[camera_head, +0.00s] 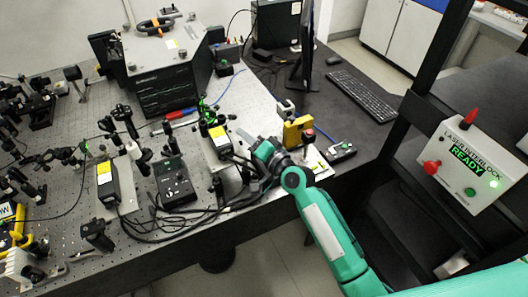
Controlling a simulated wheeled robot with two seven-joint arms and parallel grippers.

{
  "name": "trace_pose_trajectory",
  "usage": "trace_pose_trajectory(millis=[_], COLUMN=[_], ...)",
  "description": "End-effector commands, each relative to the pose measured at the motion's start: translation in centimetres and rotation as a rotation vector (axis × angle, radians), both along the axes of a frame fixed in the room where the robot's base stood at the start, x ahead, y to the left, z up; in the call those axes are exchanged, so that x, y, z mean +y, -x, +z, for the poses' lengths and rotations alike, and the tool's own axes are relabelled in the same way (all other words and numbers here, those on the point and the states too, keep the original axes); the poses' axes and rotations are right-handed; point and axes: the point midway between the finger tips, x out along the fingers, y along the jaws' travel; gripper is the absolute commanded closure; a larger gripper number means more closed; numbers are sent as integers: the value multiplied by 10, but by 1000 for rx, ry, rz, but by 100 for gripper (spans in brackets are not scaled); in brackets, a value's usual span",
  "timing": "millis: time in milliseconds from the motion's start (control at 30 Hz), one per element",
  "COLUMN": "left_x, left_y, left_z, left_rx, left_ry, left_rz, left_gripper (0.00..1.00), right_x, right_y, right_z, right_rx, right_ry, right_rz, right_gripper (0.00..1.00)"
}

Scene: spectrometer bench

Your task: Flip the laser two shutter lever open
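Two dark laser-like boxes with yellow labels stand on the optical table, one at left (106,182) and one nearer the middle (220,140). I cannot read which is laser two, and no shutter lever is clear at this size. My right gripper (248,143) is at the end of the teal arm reaching in from the lower right. It is close to the right side of the middle box; I cannot tell if it touches. Its fingers are small and partly merge with the dark parts behind, so their opening is unclear. My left gripper is not visible.
Black cables (190,222) loop along the table's front edge. A black control box (174,184) lies between the two boxes. A yellow block (297,131) stands behind my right wrist. The interlock panel (470,165) at right reads READY with a green light.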

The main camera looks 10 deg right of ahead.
Motion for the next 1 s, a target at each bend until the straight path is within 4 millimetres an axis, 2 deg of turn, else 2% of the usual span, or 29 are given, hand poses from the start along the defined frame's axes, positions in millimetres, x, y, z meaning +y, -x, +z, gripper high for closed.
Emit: trace_pose_trajectory(millis=[200, 400, 567, 1000], left_x=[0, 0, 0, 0], left_y=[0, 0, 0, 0], left_z=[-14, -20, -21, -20], left_rx=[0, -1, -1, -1], left_ry=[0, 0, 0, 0], left_rz=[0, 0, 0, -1], left_gripper=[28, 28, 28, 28], right_x=[-28, -44, -48, -48], right_y=[39, 60, 66, 66], right_z=[-6, -6, -5, -4], right_rx=[0, 0, 0, 0], right_ry=[2, 0, -1, -1], right_rz=[0, 0, 1, 1], right_gripper=[86, 86, 86, 86])
